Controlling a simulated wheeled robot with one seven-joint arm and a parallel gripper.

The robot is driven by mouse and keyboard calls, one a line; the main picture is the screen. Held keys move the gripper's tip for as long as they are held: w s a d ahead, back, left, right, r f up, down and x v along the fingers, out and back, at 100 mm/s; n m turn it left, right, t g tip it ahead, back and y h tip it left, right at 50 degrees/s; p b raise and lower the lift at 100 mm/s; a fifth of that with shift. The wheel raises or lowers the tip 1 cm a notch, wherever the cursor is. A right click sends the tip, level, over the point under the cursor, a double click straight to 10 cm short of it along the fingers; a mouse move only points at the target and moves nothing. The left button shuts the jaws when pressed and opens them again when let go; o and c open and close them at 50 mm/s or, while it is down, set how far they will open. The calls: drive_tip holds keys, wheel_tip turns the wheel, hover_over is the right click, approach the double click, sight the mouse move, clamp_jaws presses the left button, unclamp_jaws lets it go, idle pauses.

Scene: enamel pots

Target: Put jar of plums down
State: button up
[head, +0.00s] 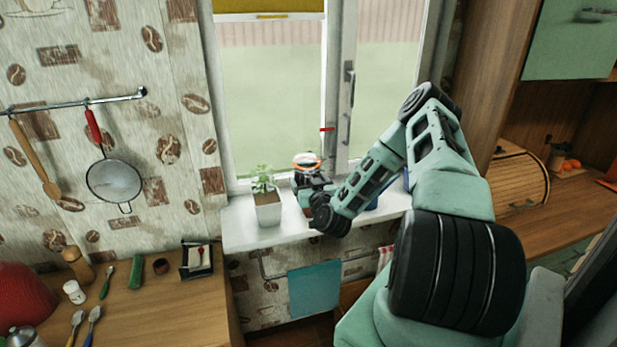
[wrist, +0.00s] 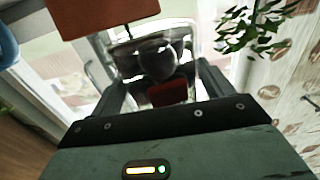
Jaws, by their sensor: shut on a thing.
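The jar of plums (head: 307,160) is a glass jar with a white and orange lid, in front of the window in the head view. In the wrist view the jar (wrist: 152,58) shows clear glass with dark round plums inside. My gripper (head: 314,183) is shut on the jar, with one finger on each side of it in the wrist view (wrist: 157,76). The white window sill (head: 245,232) lies below. My arm and gripper hide the jar's lower part in the head view, so I cannot tell whether it touches the sill.
A potted plant (head: 267,205) stands on the sill just left of the jar; its leaves show in the wrist view (wrist: 255,28). A blue object (head: 372,204) is partly hidden behind my arm. A brown-red object (wrist: 100,14) is close by. The sill's left end is clear.

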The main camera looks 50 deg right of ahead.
drive_tip(key=shift+r, duration=0.1)
drive_tip(key=shift+f+b, duration=0.35)
drive_tip(key=shift+b, duration=0.05)
drive_tip(key=shift+f, duration=0.2)
drive_tip(key=o, duration=1.8)
drive_tip(key=shift+c, duration=0.2)
